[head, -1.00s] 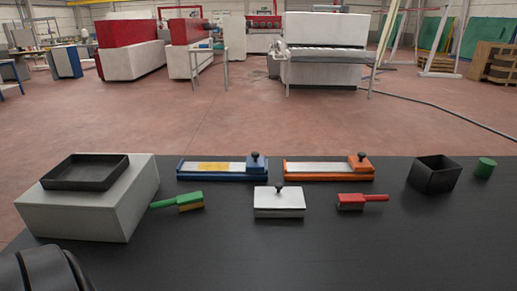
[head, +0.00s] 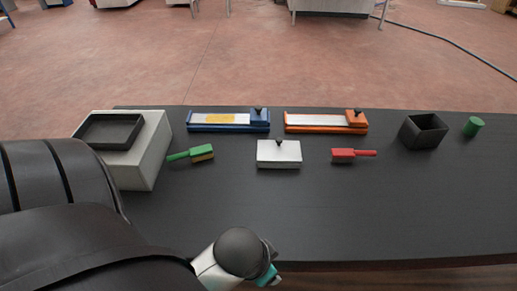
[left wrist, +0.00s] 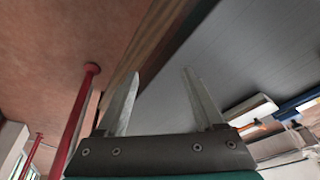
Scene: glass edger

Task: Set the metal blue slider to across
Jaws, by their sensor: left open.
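The blue slider (head: 228,128) lies at the back of the table in the head view. It has a silver and yellow track, and its blue block with a black knob (head: 258,113) sits at the right end. Part of it seems to show at the right edge of the left wrist view (left wrist: 300,103). My left gripper (left wrist: 162,73) is open and empty, its two fingers apart near the table's edge. In the head view only my left wrist shows at the bottom, well in front of the slider; the fingers are hidden. My right gripper is not in view.
An orange slider (head: 326,127) lies to the right of the blue one. A white lidded box (head: 279,154), a green brush (head: 192,154) and a red brush (head: 352,155) lie in front. A grey block (head: 144,172) bears a black tray (head: 110,131). The front of the table is clear.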

